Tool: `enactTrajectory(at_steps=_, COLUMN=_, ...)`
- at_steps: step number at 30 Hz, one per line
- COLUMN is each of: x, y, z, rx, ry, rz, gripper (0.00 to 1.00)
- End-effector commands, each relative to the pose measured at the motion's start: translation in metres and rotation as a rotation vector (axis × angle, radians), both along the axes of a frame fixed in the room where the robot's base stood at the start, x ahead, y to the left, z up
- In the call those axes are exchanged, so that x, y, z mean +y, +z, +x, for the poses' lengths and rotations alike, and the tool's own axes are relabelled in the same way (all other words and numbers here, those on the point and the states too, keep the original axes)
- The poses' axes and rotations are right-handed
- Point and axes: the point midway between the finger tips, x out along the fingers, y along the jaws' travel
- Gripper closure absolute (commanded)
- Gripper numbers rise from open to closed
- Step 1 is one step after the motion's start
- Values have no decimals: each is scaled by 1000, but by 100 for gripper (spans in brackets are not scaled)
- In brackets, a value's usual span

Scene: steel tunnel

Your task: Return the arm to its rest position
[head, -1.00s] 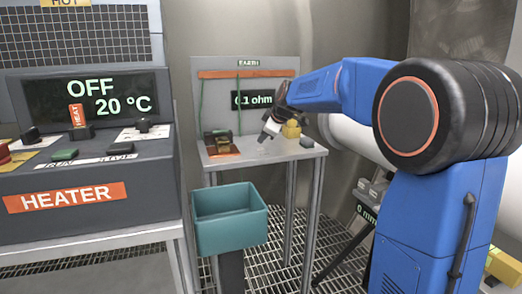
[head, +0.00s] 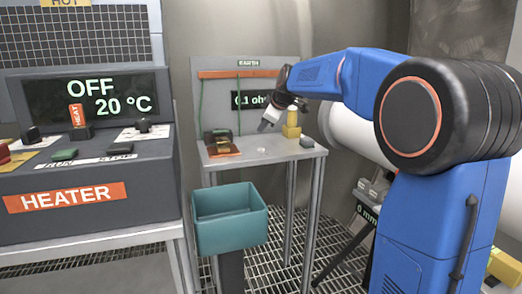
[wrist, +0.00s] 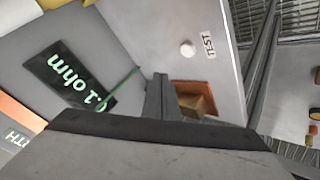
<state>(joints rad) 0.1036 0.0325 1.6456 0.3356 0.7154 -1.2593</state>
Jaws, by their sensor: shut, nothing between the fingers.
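My gripper (head: 266,126) is at the end of my blue arm, above the small grey table (head: 312,153) in the head view. Its fingers point down and to the left, and it is clear of the table top. In the wrist view the fingers (wrist: 160,98) are together and hold nothing. My arm reaches in from the right and bends down towards the table.
The earth panel (head: 198,97) with an ohm display stands behind the table. A teal bin (head: 230,232) stands in front. The heater console (head: 90,180) is at left.

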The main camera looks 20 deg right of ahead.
Motion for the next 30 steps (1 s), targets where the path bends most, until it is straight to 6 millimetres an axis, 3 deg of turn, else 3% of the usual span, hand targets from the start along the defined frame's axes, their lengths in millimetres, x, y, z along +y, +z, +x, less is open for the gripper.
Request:
enactTrajectory(at_steps=10, x=0, y=0, z=-2, rx=2, ry=-2, rz=2, gripper=100)
enactTrajectory(at_steps=14, x=4, y=-1, z=-23, rx=19, ry=-25, rz=22, gripper=100)
enactTrajectory(at_steps=23, x=21, y=-27, z=-141, rx=131, ry=-179, rz=139, gripper=100)
enactTrajectory(at_steps=30, x=28, y=-63, z=-241, rx=225, ry=-331, rz=226, gripper=100)
